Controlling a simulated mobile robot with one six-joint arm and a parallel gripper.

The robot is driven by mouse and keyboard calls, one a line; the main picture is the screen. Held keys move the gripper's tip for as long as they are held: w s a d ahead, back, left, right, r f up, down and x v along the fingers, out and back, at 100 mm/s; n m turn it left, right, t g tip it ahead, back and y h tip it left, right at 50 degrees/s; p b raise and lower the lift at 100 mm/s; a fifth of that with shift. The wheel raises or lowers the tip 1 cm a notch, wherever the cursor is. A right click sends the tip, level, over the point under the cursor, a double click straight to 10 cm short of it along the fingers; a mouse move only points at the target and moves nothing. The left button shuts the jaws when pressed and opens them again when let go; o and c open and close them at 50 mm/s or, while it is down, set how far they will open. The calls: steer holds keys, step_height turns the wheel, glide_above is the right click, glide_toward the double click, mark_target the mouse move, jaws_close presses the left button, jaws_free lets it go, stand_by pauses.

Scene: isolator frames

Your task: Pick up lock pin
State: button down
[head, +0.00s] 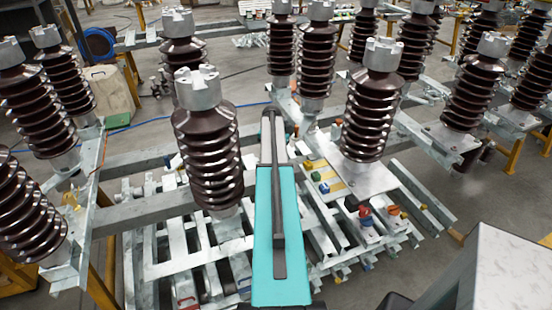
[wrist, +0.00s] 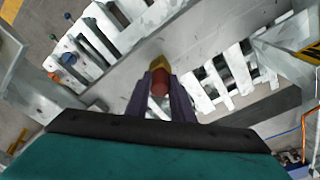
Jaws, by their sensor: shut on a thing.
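The lock pin (wrist: 160,85) appears in the wrist view as a small red piece between the fingertips. A yellow block-like part (wrist: 158,63) shows just beyond it, and I cannot tell whether the two are one piece. My gripper (wrist: 160,84) has two dark purple fingers, shut on the red piece from both sides. Below them is a grey metal beam (wrist: 205,50), and I cannot tell whether the pin touches it. In the head view the fingertips and the held pin are hidden behind my teal arm.
Tall brown ribbed insulators (head: 207,155) stand close on both sides of my arm, with another (head: 372,110) to the right. Metal slats (head: 185,270) lie below. Small coloured pieces (head: 316,176) sit on a plate at the right. Others, one blue (wrist: 68,58), show in the wrist view.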

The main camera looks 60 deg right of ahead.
steer(key=shift+r+b, duration=0.35)
steer(key=shift+r, duration=0.35)
steer(key=r, duration=0.1)
steer(key=r+b, duration=0.1)
steer(key=r, duration=0.1)
steer(key=r+b, duration=0.1)
steer(key=r, duration=0.1)
steer(key=shift+s+a+r, duration=0.2)
steer(key=shift+s+a, duration=0.05)
steer(key=shift+s, duration=0.05)
steer(key=s+a+b, duration=0.5)
steer(key=s+a, duration=0.5)
steer(key=s, duration=0.4)
steer(key=shift+a+r, duration=0.1)
steer(key=shift+r, duration=0.1)
steer(key=shift+r+p, duration=2.2)
steer(key=shift+r, duration=0.7)
steer(key=shift+w, duration=0.1)
